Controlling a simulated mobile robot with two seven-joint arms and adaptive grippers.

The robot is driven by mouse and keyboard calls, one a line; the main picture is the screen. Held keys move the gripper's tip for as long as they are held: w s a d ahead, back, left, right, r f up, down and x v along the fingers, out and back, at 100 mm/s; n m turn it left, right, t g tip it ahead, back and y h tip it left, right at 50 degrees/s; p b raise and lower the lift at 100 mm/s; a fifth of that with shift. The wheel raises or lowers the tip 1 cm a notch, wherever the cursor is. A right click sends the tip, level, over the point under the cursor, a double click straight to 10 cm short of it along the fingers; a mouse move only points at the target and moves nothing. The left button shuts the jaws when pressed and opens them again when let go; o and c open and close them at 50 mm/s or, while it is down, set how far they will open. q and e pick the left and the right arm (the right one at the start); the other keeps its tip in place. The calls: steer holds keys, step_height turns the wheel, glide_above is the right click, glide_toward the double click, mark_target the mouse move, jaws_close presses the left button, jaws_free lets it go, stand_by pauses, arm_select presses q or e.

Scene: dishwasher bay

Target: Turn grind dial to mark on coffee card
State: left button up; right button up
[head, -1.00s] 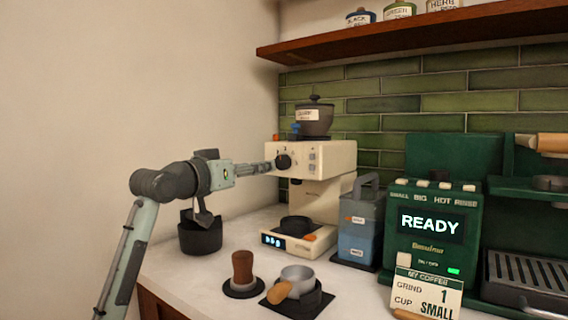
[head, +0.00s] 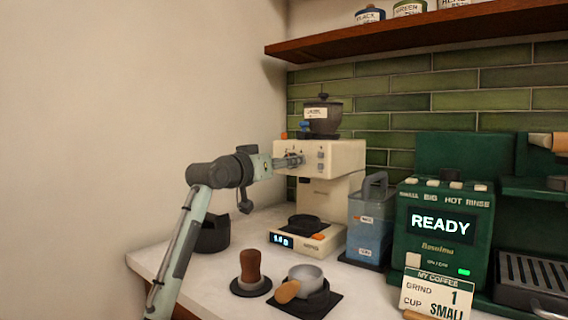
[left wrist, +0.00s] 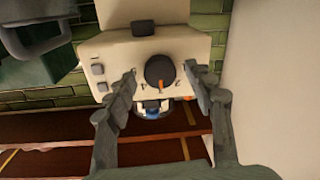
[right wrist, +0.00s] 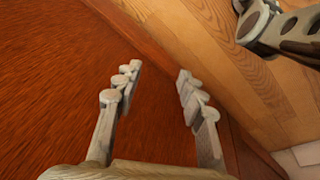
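The cream grinder (head: 340,158) stands at the back of the counter. Its round black grind dial (left wrist: 160,70) has an orange pointer, aimed down in the left wrist picture, with small marks along that side. My left gripper (head: 297,160) is open at the grinder's front and hides the dial in the head view. In the left wrist view its fingers stand on both sides of the dial, with gaps visible. The coffee card (head: 437,294) reads "GRIND 1, CUP SMALL". My right gripper (right wrist: 158,72) is open and empty, away from the counter.
A blue water tank (head: 370,222) and the green coffee machine (head: 443,235) reading "READY" stand right of the grinder. A tamper (head: 250,270), a portafilter (head: 303,279) and a black knock bin (head: 212,234) are on the counter. Dark red-brown panelling (right wrist: 50,90) lies before my right gripper.

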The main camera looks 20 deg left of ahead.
arm_select(q)
steer(key=c, duration=0.9)
steer(key=shift+c, duration=1.1)
arm_select(e)
steer(key=shift+s+f, duration=0.15)
steer(key=shift+s, duration=0.35)
arm_select(q)
steer(key=shift+n, duration=0.3)
steer(key=shift+n+g+h, duration=0.2)
steer(key=shift+n+g, duration=0.1)
steer(key=shift+n, duration=3.8)
steer(key=shift+n+g+h, duration=0.2)
steer(key=shift+n+g, duration=0.1)
steer(key=shift+n, duration=3.8)
arm_select(e)
steer(key=shift+w, duration=0.1)
arm_select(q)
steer(key=o, duration=1.2)
steer(key=shift+r, duration=0.1)
